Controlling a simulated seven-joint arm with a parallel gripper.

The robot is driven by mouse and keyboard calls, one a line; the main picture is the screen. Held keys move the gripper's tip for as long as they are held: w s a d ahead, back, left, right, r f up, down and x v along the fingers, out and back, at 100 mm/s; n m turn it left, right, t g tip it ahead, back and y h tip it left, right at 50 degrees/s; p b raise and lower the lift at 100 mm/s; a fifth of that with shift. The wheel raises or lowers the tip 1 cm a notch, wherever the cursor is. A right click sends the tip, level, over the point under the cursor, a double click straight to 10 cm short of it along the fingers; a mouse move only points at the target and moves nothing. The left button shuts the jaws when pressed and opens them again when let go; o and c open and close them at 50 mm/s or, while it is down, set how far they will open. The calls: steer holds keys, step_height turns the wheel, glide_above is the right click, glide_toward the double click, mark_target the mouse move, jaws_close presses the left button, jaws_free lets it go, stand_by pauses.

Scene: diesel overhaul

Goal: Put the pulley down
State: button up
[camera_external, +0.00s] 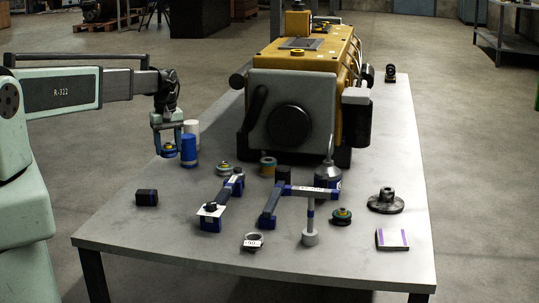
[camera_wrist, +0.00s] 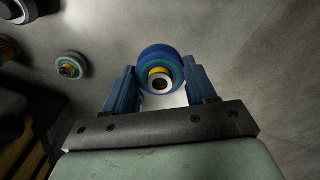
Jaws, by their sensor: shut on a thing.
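My gripper (camera_external: 168,146) is at the left side of the table, pointing down. It is shut on a pulley (camera_external: 169,151), a small round part with blue, teal and yellow rings. In the wrist view the pulley (camera_wrist: 160,66) sits between the two blue fingers of my gripper (camera_wrist: 162,88), its ringed face towards the camera. I cannot tell whether its underside touches the table (camera_external: 150,226) or hangs just above it. A similar pulley (camera_external: 223,168) lies on the table to the right.
The yellow engine (camera_external: 338,56) fills the table's back. A dark box (camera_external: 147,197) lies in front. Tools and parts crowd the front middle. Some bare tabletop lies between the box and cylinders.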

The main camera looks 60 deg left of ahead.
steer(key=w+d+m, duration=0.2)
steer(key=w+d, duration=0.8)
steer(key=d, duration=0.2)
steer(key=r+m, duration=0.2)
steer(key=m, duration=1.4)
glide_above(393, 237)
steer(key=shift+f, duration=5.2)
steer(key=shift+f, duration=0.15)
steer(key=o, duration=1.4)
steer(key=shift+c, duration=0.2)
